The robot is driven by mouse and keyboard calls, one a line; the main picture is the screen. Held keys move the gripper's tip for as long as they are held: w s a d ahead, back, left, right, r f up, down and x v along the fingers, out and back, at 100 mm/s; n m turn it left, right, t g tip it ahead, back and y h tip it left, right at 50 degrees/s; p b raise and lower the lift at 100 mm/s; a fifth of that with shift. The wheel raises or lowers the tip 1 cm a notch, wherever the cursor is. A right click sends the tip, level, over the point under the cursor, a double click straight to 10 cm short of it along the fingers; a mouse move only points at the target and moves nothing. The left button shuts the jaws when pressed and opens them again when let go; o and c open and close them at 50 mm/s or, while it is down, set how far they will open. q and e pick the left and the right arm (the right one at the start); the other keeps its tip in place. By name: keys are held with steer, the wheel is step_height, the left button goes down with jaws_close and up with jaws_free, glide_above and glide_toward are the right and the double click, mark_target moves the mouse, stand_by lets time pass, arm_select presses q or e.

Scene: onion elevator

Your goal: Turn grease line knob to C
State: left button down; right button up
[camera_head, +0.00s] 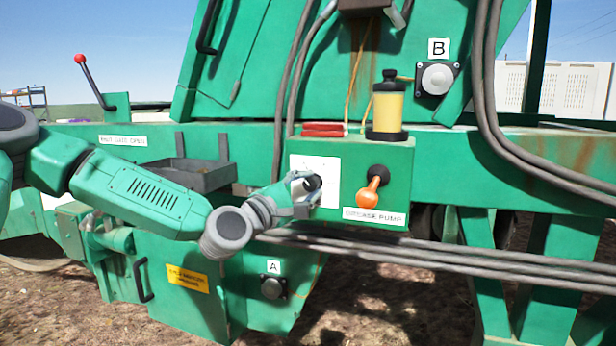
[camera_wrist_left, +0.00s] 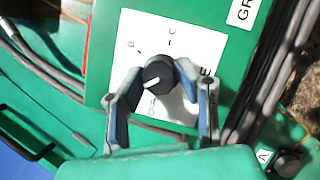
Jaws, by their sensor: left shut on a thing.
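The grease line knob (camera_wrist_left: 158,74) is round and black with a white pointer mark, on a white dial plate (camera_wrist_left: 150,34). The letters B and C show above it, and C is up and to the right. The pointer mark seems to lie on the knob's left side, away from C. My left gripper (camera_head: 303,192) reaches the plate from the left, and its two fingers close on the knob from both sides. In the head view the knob (camera_head: 313,183) is partly hidden by the fingers. My right gripper is not in view.
An orange grease pump handle (camera_head: 373,190) sticks out just right of the plate. A yellow-and-black reservoir (camera_head: 388,108) stands above. Thick grey hoses (camera_head: 400,250) run below. Ports A (camera_head: 272,287) and B (camera_head: 437,79) lie lower left and upper right. A grey tray (camera_head: 190,174) sits above my left forearm.

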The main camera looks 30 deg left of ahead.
arm_select(q)
steer(key=m+g+p, duration=0.2)
steer(key=m+p, duration=0.3)
steer(key=m+g+p, duration=0.2)
steer(key=m+p, duration=0.3)
steer(key=shift+s+d+p, duration=0.1)
steer(key=shift+s+p, duration=0.05)
steer(key=shift+p, duration=0.2)
steer(key=shift+f+m+g+y+p, duration=0.1)
steer(key=shift+m+g+y+p, duration=0.5)
steer(key=shift+m+p, duration=0.55)
steer(key=m+y+p, duration=0.1)
steer(key=m+p, duration=0.1)
steer(key=shift+d+m+g+y, duration=0.1)
steer(key=shift+m+g+y, duration=0.2)
steer(key=shift+m+g, duration=0.1)
steer(key=shift+m+y+p, duration=0.6)
steer(key=shift+m+p, duration=0.15)
steer(key=shift+m, duration=0.1)
steer(key=shift+m+g+y+p, duration=0.5)
steer(key=shift+m+y, duration=0.3)
steer(key=shift+m, duration=0.3)
steer(key=shift+f+m+y+p, duration=0.1)
steer(key=shift+m+y+p, duration=0.2)
steer(key=shift+m+y, duration=0.5)
steer(key=shift+d, duration=0.1)
steer(key=c, duration=1.2)
jaws_free()
